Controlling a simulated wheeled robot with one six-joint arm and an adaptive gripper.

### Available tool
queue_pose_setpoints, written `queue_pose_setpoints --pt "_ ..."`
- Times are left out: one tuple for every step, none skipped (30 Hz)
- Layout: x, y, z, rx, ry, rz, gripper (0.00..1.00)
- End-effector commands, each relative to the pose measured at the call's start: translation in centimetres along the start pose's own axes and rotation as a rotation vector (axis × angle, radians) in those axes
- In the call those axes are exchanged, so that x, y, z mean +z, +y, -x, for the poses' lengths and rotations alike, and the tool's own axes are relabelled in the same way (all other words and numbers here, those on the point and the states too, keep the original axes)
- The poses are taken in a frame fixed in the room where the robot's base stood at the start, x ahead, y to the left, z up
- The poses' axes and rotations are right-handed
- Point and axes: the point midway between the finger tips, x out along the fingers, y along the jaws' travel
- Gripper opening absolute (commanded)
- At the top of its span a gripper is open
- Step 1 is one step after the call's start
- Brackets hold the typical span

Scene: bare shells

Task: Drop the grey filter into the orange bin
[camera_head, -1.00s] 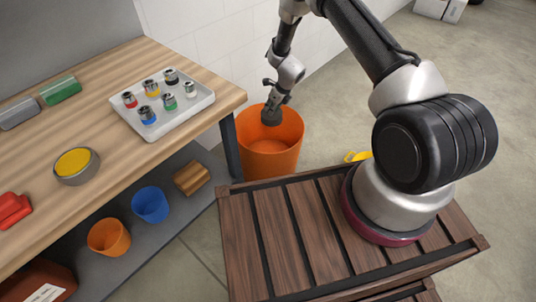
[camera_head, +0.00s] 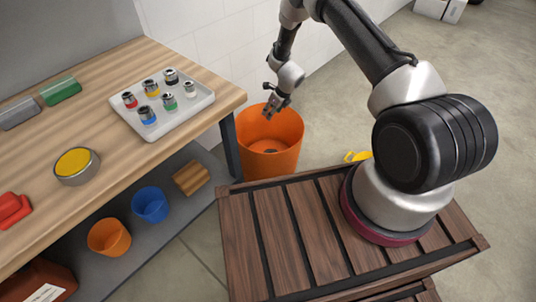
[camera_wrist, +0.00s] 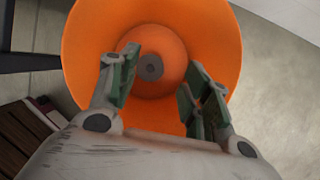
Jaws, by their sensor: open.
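The orange bin (camera_head: 268,158) stands on the floor beyond the wooden slatted platform, beside the workbench's leg. It fills most of the wrist view (camera_wrist: 222,50). The grey filter (camera_wrist: 151,67) lies at the bottom inside the bin, seen between my fingers in the wrist view. My gripper (camera_head: 269,116) is above the bin's mouth, open and empty. Its two green-padded fingers are spread apart in the wrist view (camera_wrist: 160,92).
The workbench (camera_head: 120,178) at left bears a white tray (camera_head: 190,121) of several small coloured-band canisters, and a round tin with a yellow top (camera_head: 75,165). A blue bucket (camera_head: 150,205) and a small orange bucket (camera_head: 109,238) stand on its lower shelf. Floor right of the bin is mostly clear.

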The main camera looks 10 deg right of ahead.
Motion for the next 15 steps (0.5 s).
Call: queue_pose_setpoints --pt "0.1 -0.1 0.4 -0.001 -0.001 0.0 0.48" --pt "0.1 -0.1 0.7 -0.001 -0.002 -0.001 0.48" --pt "0.2 -0.1 1.3 -0.002 -0.003 -0.001 0.48" --pt "0.1 -0.1 1.8 -0.001 -0.002 -0.002 0.48" --pt "0.2 -0.1 2.4 -0.002 -0.003 -0.002 0.48" --pt "0.1 -0.1 3.2 -0.002 -0.002 -0.002 0.48" --pt "0.2 -0.1 3.9 -0.002 -0.003 -0.002 0.48" --pt "0.2 -0.1 4.6 -0.002 -0.003 -0.001 0.48" --pt "0.2 -0.1 5.6 -0.002 -0.003 -0.001 0.48" --pt "0.1 -0.1 6.2 -0.001 -0.002 -0.001 0.48" --pt "0.2 -0.1 6.9 -0.002 -0.003 -0.001 0.48" --pt "0.2 -0.1 7.8 -0.001 -0.003 -0.001 0.48" --pt "0.1 -0.1 8.4 -0.001 -0.003 0.0 0.48" --pt "0.1 -0.1 8.9 -0.001 -0.002 0.0 0.48" --pt "0.1 -0.1 9.6 -0.002 -0.002 0.0 0.48"
